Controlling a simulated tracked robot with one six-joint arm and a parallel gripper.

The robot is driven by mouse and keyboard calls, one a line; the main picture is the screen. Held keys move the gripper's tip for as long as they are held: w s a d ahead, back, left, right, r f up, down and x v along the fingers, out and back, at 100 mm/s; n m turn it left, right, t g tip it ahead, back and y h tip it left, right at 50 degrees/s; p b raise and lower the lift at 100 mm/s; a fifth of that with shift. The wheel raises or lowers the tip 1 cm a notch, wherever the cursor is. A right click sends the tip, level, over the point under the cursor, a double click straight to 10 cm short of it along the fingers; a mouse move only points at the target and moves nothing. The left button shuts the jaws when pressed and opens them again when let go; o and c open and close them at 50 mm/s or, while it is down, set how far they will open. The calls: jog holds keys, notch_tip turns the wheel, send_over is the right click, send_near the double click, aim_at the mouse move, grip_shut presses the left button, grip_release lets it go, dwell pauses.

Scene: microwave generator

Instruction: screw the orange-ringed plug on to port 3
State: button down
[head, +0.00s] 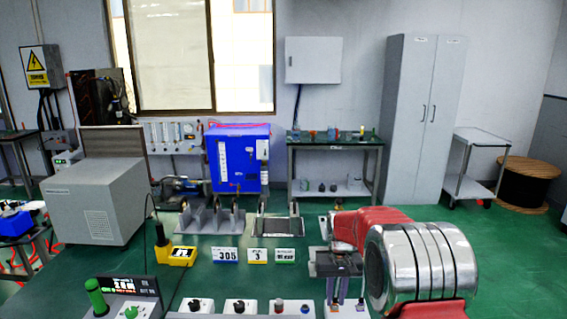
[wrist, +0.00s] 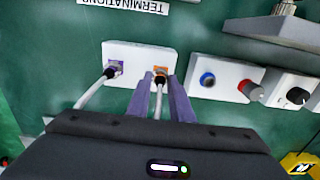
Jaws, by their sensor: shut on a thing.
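In the wrist view, my gripper (wrist: 160,82) points at a white box (wrist: 131,54) with two cabled plugs in its face. Its two purple-grey fingers are closed around the orange-ringed plug (wrist: 160,77), on the right side of the box. A pale cable runs back from this plug between the fingers. A purple-ringed plug (wrist: 112,69) with its own cable is on the left side of the box. I cannot read a port number or tell how far the orange-ringed plug is seated. In the head view my gripper (head: 347,296) reaches down over the white box (head: 347,313); the plug is hidden there.
A white box with a blue knob and a red knob (wrist: 226,79) stands just right of the port box. A black-knobbed box (wrist: 291,95) is beyond it. A label reading TERMINATIONS (wrist: 125,4) lies behind. A yellow meter (head: 178,256) stands farther left on the green bench.

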aim_at(335, 296)
jog(key=shift+r, duration=1.35)
jog(key=shift+r, duration=0.35)
jog(key=shift+r, duration=0.35)
jog(key=shift+r, duration=0.35)
jog(key=shift+r, duration=0.35)
jog(key=shift+r, duration=0.1)
jog(key=shift+s+d, duration=0.1)
jog(key=shift+d, duration=0.05)
jog(key=shift+s+d+f, duration=0.2)
jog(key=shift+s+d, duration=1.4)
jog(key=shift+d, duration=0.1)
